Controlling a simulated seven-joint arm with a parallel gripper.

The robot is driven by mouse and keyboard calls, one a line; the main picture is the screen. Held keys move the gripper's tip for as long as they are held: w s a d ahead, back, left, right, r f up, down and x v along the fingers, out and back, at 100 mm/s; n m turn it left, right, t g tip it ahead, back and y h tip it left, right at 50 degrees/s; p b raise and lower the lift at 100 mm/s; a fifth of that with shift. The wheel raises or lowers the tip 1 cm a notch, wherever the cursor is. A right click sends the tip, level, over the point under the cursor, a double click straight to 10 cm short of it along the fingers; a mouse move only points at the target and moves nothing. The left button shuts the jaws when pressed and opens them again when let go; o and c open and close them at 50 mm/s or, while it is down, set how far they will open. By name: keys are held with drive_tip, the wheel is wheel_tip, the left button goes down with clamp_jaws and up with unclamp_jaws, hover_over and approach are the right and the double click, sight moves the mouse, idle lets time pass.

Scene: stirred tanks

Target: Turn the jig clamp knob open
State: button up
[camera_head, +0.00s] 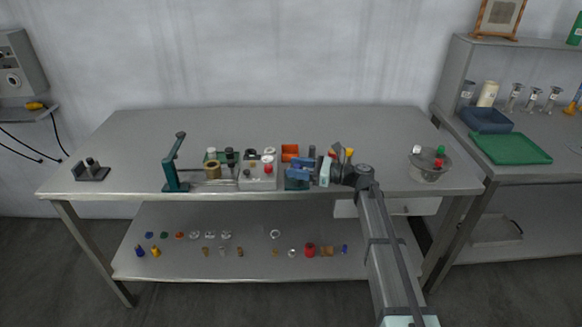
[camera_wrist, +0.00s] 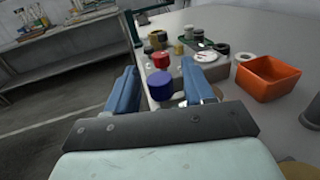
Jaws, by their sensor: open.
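My gripper (camera_wrist: 161,69) is open, with its two blue fingers apart. It also shows in the head view (camera_head: 297,168), reaching left low over the front of the bench. In the wrist view a blue round knob (camera_wrist: 159,86) stands between the fingers, with no contact visible. A red round knob (camera_wrist: 161,61) stands just beyond it, and a dark knob (camera_wrist: 157,39) farther on. In the head view a pale grey block (camera_head: 257,179) with small parts on it stands left of the gripper. I cannot tell for certain which knob is the jig clamp's; my gripper hides part of this area.
An orange open bin (camera_wrist: 267,78) stands right of the fingers in the wrist view. A green upright stand (camera_head: 174,165) is at left in the head view. A grey bowl (camera_head: 430,167) with coloured knobs is at right. The bench's back is clear.

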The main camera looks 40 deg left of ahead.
drive_tip(key=shift+x, duration=1.15)
drive_tip(key=c, duration=1)
drive_tip(key=shift+o, duration=0.2)
drive_tip(key=shift+d+t, duration=0.1)
drive_tip(key=shift+t, duration=0.2)
drive_tip(key=shift+m+t+y, duration=0.7)
drive_tip(key=shift+m+t, duration=0.3)
drive_tip(key=shift+t, duration=0.1)
drive_tip(key=m+t, duration=0.1)
drive_tip(key=t, duration=0.1)
drive_tip(key=m+t, duration=0.2)
drive_tip(key=m+t+y, duration=0.1)
drive_tip(key=t, duration=0.2)
drive_tip(key=shift+w+m, duration=0.3)
drive_tip(key=shift+w, duration=0.05)
drive_tip(key=m+t, duration=0.1)
drive_tip(key=t, duration=0.1)
drive_tip(key=w+m+t+h, duration=0.1)
drive_tip(key=m+t, duration=0.1)
drive_tip(key=t, duration=0.1)
drive_tip(key=shift+m+t, duration=0.3)
drive_tip(key=shift+w+m+t+h, duration=0.15)
drive_tip(key=shift+m+t+h, duration=0.75)
drive_tip(key=shift+t, duration=0.5)
